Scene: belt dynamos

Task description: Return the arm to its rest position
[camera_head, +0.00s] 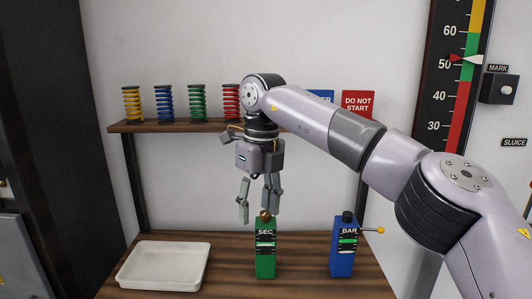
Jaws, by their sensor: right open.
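My right arm comes in from the right, and its right gripper (258,203) points down with its fingers apart and nothing between them. It hangs just above a green box marked SEC (265,262) with a brown knob on top. The fingertips are close to the knob; I cannot tell whether they touch it. My left gripper is not in the picture.
A blue box marked BAR (342,262) with a side lever stands right on the wooden table (225,281). An empty white tray (135,284) is at left. A shelf (180,126) behind holds several coloured coils. A gauge (445,85) is on the right wall.

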